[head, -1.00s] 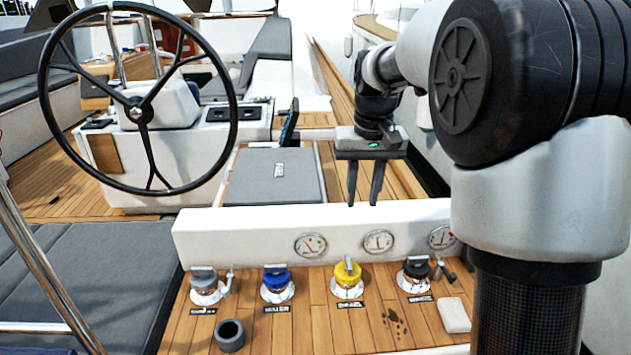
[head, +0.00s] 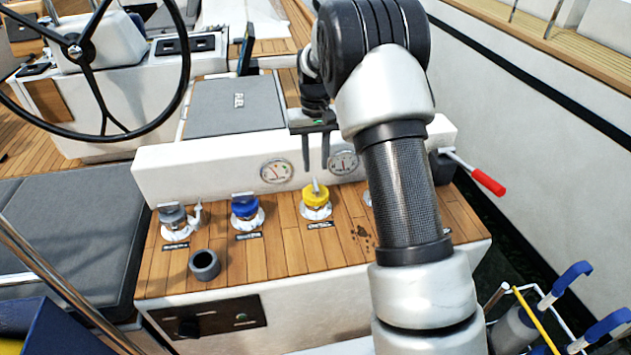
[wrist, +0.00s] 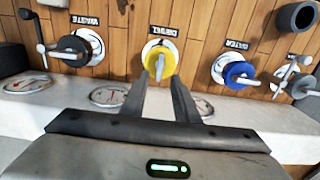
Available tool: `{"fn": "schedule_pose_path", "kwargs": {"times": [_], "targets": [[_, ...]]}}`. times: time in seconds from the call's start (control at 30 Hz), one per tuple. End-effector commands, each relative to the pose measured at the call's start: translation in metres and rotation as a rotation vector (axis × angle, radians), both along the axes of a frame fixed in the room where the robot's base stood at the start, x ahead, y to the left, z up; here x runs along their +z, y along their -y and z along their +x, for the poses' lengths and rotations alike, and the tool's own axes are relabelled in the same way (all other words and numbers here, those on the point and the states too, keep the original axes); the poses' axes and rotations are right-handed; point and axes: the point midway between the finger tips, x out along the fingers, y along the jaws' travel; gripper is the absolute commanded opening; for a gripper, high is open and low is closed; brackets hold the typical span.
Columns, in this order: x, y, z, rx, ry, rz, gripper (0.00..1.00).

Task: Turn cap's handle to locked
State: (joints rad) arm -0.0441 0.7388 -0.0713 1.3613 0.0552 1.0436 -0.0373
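A row of deck caps with metal handles sits on the wooden console top. The yellow cap (head: 316,201) has its handle standing toward the gauge side; the cap also shows in the wrist view (wrist: 161,57). The blue cap (head: 245,207) and grey cap (head: 173,216) are to its left. The black cap (wrist: 73,47) shows in the wrist view; my arm mostly hides it in the head view. My gripper (head: 316,168) is open and empty, just behind and above the yellow cap. In the wrist view its fingertips (wrist: 160,76) flank the yellow cap's handle, apparently without touching.
A white ledge with round gauges (head: 276,171) runs behind the caps. A dark open cup (head: 204,264) stands at the console front. A red-handled lever (head: 488,181) sticks out right. The steering wheel (head: 87,60) is at upper left.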

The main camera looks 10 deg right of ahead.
Motion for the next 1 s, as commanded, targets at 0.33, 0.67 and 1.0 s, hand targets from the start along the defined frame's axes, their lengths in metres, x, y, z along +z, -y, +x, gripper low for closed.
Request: {"fn": "schedule_pose_path", "kwargs": {"times": [0.33, 0.67, 1.0], "targets": [[-0.059, 0.000, 0.000, 0.000, -0.001, 0.000, 0.28], [-0.068, 0.000, 0.000, -0.001, 0.000, 0.000, 0.28], [-0.068, 0.000, 0.000, -0.001, 0.000, 0.000, 0.00]]}}
